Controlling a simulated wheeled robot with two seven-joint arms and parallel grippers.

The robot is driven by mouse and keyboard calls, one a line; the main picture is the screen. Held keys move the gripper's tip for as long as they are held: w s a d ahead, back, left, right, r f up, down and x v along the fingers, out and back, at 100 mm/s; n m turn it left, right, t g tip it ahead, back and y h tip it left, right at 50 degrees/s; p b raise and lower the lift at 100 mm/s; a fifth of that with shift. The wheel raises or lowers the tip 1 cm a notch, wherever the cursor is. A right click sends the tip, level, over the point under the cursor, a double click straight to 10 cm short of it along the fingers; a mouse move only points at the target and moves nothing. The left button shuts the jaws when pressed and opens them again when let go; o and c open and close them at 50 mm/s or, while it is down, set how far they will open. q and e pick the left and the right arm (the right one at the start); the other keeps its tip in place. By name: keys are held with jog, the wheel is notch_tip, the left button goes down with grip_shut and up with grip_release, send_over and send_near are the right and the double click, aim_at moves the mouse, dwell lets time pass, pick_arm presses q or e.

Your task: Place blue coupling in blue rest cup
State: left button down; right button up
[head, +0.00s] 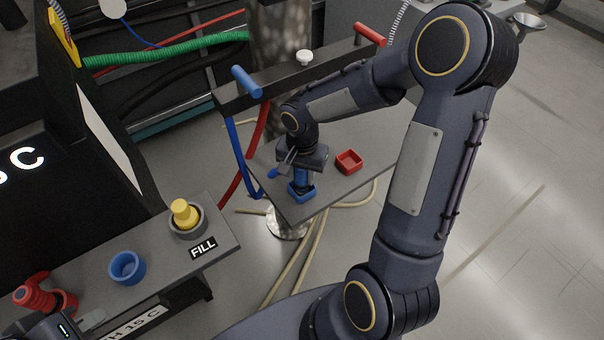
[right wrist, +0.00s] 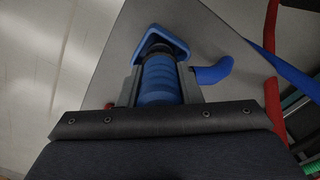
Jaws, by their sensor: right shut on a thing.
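My right gripper (head: 298,168) is shut on the blue coupling (head: 301,178), at the small grey table. In the right wrist view the ribbed blue coupling (right wrist: 159,80) sits between both fingers of the right gripper (right wrist: 160,88). Its far end is at the angular blue cup (right wrist: 163,35), also seen in the head view (head: 302,194). Whether it is seated fully is hidden. A round blue cup (head: 127,267) stands empty on the FILL shelf. My left gripper (head: 90,320) is partly visible at the lower left, near the red coupling (head: 35,294); its opening is unclear.
An empty red square cup (head: 348,162) is on the small table (head: 320,205). A yellow coupling (head: 184,213) stands in a grey cup (head: 188,226). Blue (head: 237,150) and red hoses hang from a dark crossbar (head: 283,75) behind my right gripper. Pale hoses lie on the floor.

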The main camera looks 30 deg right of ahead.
jog(key=shift+f, duration=0.15)
jog(key=shift+f+b, duration=0.25)
jog(key=shift+b, duration=0.05)
jog(key=o, duration=1)
jog(key=shift+r, duration=0.1)
jog(key=shift+o, duration=0.2)
